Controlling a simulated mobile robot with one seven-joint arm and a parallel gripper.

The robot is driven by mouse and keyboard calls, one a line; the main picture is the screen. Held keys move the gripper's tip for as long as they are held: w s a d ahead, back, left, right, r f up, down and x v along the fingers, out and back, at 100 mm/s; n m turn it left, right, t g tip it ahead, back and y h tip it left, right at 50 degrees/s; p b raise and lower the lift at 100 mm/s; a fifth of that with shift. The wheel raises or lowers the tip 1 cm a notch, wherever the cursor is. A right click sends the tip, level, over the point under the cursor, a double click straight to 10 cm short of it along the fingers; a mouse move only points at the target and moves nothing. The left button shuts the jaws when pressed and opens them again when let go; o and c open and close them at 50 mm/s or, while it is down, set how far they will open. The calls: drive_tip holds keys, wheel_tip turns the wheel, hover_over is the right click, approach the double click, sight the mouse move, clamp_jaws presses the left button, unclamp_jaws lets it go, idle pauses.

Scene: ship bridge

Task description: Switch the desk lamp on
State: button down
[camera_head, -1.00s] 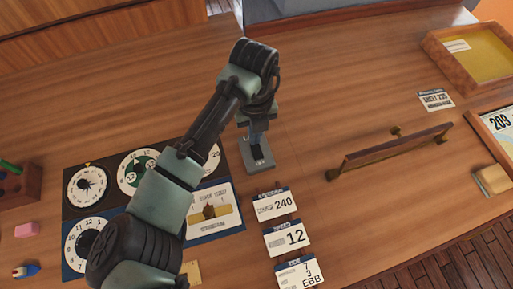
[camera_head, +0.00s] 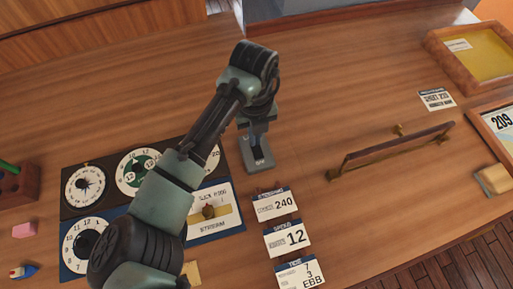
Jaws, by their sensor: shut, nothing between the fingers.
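A small grey upright piece with a flat base (camera_head: 258,158) and a dark slot-like part stands on the wooden desk, just below my wrist. I cannot tell whether it is the desk lamp's switch. My gripper (camera_head: 256,138) points down at this piece from above, mostly hidden behind my wrist. It is shut and holds nothing. Whether it touches the piece cannot be told. A long narrow brass-and-wood bar (camera_head: 390,152) on short brass supports stands to the right; it may be the desk lamp. No light shows on it.
A dial board (camera_head: 100,208) lies at the left, partly under my arm. Several number cards (camera_head: 287,238) lie below the grey piece. A wooden tray (camera_head: 440,56) and a framed sheet (camera_head: 504,122) are at the right. The desk between the bar and the cards is clear.

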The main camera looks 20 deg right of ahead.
drive_tip(key=shift+f+b, duration=0.3)
drive_tip(key=shift+f, duration=0.2)
drive_tip(key=shift+r+p, duration=2.85)
drive_tip(key=shift+r, duration=0.7)
